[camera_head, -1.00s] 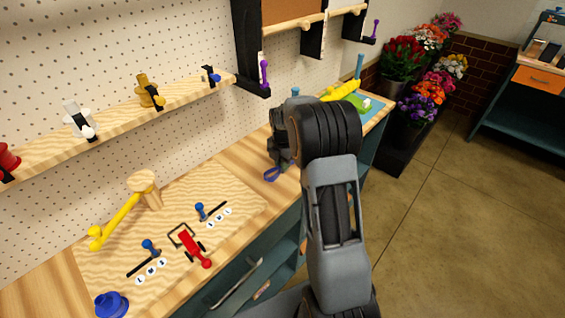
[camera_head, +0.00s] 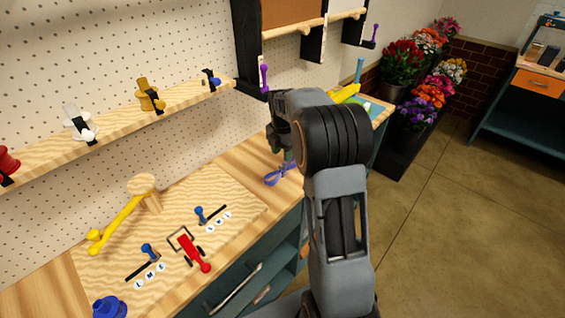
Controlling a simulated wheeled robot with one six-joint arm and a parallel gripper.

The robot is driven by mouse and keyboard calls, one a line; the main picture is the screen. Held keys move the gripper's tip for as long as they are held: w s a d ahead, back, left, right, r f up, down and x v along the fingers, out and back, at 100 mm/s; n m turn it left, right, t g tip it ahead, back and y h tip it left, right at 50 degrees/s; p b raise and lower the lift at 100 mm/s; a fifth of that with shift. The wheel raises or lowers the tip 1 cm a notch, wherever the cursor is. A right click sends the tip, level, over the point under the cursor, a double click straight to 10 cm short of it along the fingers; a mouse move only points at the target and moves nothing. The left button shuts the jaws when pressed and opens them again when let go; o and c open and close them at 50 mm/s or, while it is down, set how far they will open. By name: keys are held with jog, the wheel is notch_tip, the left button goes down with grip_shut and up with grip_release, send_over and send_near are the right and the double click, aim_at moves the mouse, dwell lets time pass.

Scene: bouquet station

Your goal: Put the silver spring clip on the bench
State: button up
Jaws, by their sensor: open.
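My gripper (camera_head: 283,155) is at the back middle of the wooden bench (camera_head: 235,165), pointing down, and is partly hidden by my own arm. Its jaws are open. A purple-blue looped handle (camera_head: 278,176) lies on the bench just below the gripper; I cannot tell if they touch. I cannot make out a silver spring clip for certain. A whitish-silver piece with a black clamp (camera_head: 80,122) stands on the wall shelf at left, far from the gripper. My arm hides part of the bench's right end.
The shelf (camera_head: 120,118) also holds red, gold and blue pieces. A wooden board (camera_head: 235,196) at left bears blue-knobbed sliders, a red tool (camera_head: 193,253), a yellow-handled mallet (camera_head: 120,218) and a blue base (camera_head: 110,307). Bare bench lies between board and gripper. Flower buckets stand beyond the right end.

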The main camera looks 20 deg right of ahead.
aim_at(283, 165)
jog(key=s+a+r+m+t, duration=0.1)
jog(key=s+a+r+m, duration=0.35)
jog(key=r, duration=0.45)
jog(key=s+a+f+m+t, duration=0.1)
jog(key=s+a+m, duration=0.2)
jog(key=s+m, duration=0.6)
jog(key=s+a+f+m+t, duration=0.2)
jog(key=s+a+m, duration=0.2)
jog(key=s+m, duration=0.5)
jog(key=shift+s, duration=0.15)
